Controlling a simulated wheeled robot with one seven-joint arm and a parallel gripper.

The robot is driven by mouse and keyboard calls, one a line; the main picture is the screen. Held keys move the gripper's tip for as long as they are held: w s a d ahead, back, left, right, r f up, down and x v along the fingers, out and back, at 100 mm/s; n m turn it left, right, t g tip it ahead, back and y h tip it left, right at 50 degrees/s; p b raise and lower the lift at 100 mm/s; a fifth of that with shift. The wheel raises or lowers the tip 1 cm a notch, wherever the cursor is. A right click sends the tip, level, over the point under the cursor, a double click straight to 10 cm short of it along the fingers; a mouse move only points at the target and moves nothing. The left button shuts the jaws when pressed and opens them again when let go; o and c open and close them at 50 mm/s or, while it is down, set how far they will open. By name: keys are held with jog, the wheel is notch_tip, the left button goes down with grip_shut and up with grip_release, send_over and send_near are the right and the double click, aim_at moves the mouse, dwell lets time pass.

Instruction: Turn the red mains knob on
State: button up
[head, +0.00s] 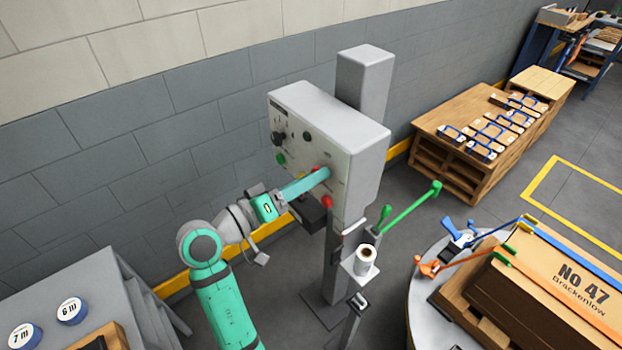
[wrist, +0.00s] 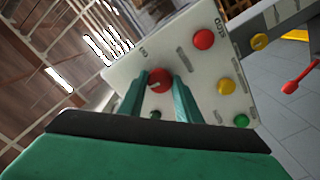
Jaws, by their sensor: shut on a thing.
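The red mains knob (wrist: 159,80) sits on the pale panel of the control box (wrist: 125,73) in the wrist view. A light mark shows on its face. My gripper (wrist: 162,84) has one teal finger on each side of the knob and is shut on it. In the head view my gripper (head: 322,174) reaches to the front panel of the grey control box (head: 345,120), which stands on a post. There the fingers largely cover the spot, so I cannot tell the knob's angle.
Near the knob are a red button (wrist: 204,39), a yellow button (wrist: 226,87) and a green button (wrist: 241,120). A green lever arm (head: 415,205) and a white roll (head: 366,258) stand right of the post. A turntable (head: 417,300) carries a strapped load (head: 545,285).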

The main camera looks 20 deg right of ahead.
jog(key=shift+d+f+m, duration=0.1)
jog(key=shift+m, duration=8.1)
jog(key=o, duration=1.1)
jog(key=shift+c, duration=0.2)
